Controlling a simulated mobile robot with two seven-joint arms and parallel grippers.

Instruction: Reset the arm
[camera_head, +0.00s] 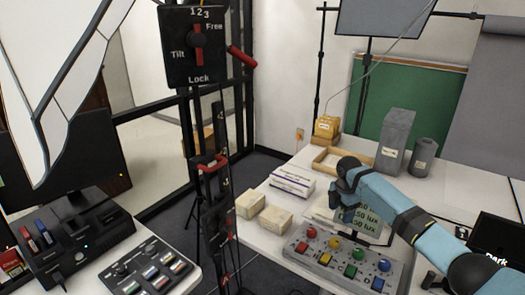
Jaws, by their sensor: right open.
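My right arm (400,213) is blue with black joints and comes in from the right edge over the white table. My right gripper (343,208) is dark, open and points down. It is above or beside a pale green lux display (368,222), behind the panel of coloured knobs. I cannot tell whether its fingertips touch anything. No object shows between the fingers. My left gripper is not in view.
The knob panel (318,256) lies in front of my right gripper. Two beige boxes (275,220) and a white labelled box (292,181) lie to its left. Grey blocks (396,135) stand behind. A black stand with a Tilt/Free/Lock dial (197,42) rises at centre left.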

